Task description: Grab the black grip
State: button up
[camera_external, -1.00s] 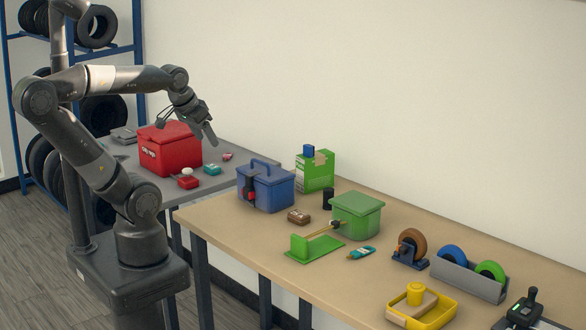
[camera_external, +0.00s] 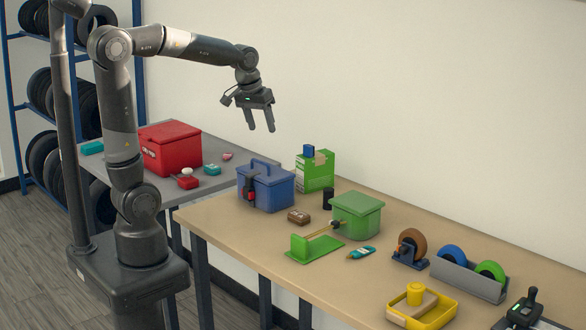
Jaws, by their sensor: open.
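A small black upright cylinder, which looks like the black grip (camera_external: 327,199), stands on the tan table between the blue toolbox and the green lidded box. The green box hides none of its top. My gripper (camera_external: 259,129) is open and empty, fingers pointing down. It hangs high above the blue toolbox's back edge, to the left of the black grip and well above it.
The blue toolbox (camera_external: 266,189) has a raised handle. A green carton (camera_external: 316,172) stands behind the grip, a green lidded box (camera_external: 357,218) in front to the right. A brown block (camera_external: 298,217) lies nearby. A red box (camera_external: 170,150) sits on the grey table.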

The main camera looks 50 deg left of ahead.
jog(key=w+d+f+n+g, duration=0.1)
jog(key=w+d+f, duration=0.4)
jog(key=w, duration=0.4)
jog(key=n+g, duration=0.2)
send_over(329, 189)
jog(key=f, duration=0.9)
jog(key=shift+a, duration=0.2)
jog(key=shift+w+d+f, duration=0.1)
jog(key=shift+w+f, duration=0.1)
notch_tip(329, 189, down, 11)
jog(key=shift+s+r, duration=0.15)
jog(key=shift+c, duration=0.4)
jog(key=c, duration=1)
